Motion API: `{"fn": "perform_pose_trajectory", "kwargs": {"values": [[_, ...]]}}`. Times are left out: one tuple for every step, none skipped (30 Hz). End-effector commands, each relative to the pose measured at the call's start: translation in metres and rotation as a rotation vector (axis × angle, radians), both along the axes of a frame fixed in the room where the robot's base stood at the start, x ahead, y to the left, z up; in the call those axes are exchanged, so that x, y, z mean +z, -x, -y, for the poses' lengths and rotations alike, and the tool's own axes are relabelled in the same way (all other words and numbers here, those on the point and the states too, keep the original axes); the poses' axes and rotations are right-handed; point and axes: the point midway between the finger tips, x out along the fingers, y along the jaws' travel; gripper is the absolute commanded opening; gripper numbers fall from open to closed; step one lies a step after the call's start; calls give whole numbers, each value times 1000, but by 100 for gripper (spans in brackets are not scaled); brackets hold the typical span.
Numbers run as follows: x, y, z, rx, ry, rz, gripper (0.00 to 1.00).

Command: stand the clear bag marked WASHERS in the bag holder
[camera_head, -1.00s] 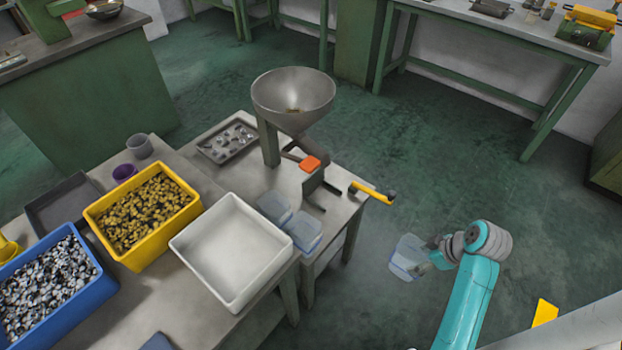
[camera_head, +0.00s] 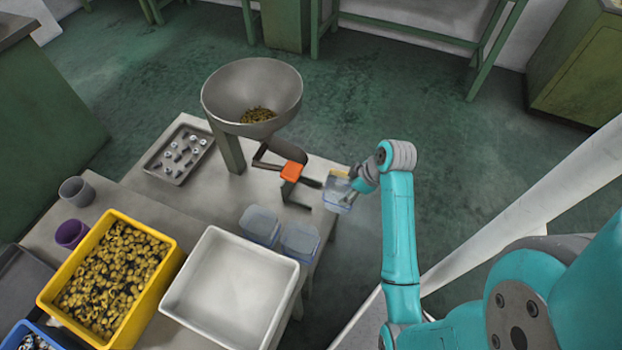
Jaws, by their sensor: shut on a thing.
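My gripper (camera_head: 359,183) is shut on a clear bag (camera_head: 337,198) with a bluish tint, held at the right end of the far table. No marking on it can be read from here. Two similar clear bluish containers, left (camera_head: 260,225) and right (camera_head: 299,241), stand side by side at the table's near right edge; their labels cannot be read either. A dark bracket (camera_head: 302,193) with an orange block (camera_head: 293,171) stands below a hopper, just left of the held bag. I cannot tell whether this is the bag holder, nor whether the bag touches it.
The metal hopper (camera_head: 225,100) stands behind the bracket. A grey tray (camera_head: 154,176) of small parts lies left. A white bin (camera_head: 172,300) and a yellow bin (camera_head: 48,299) of brass-coloured parts stand nearer. Open floor lies right of the table.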

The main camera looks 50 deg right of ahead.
Motion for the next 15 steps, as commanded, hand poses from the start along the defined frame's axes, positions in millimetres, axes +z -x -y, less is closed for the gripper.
{"fn": "perform_pose_trajectory", "kwargs": {"values": [[0,-13,-4,6,1,1,46],[0,-19,-6,7,1,1,46],[0,-28,-9,6,1,1,46],[0,-34,-11,6,1,0,46],[0,-40,-13,5,1,0,46],[0,-47,-15,5,2,1,46],[0,-52,-17,5,1,2,46],[0,-57,-18,3,1,1,46],[0,-62,-20,3,1,1,46],[0,-65,-21,3,1,1,46],[0,-67,-21,2,1,0,46],[0,-69,-22,0,0,0,46],[0,-70,-22,0,0,0,46],[0,-71,-22,0,0,0,46],[0,-73,-23,0,0,0,46]]}}
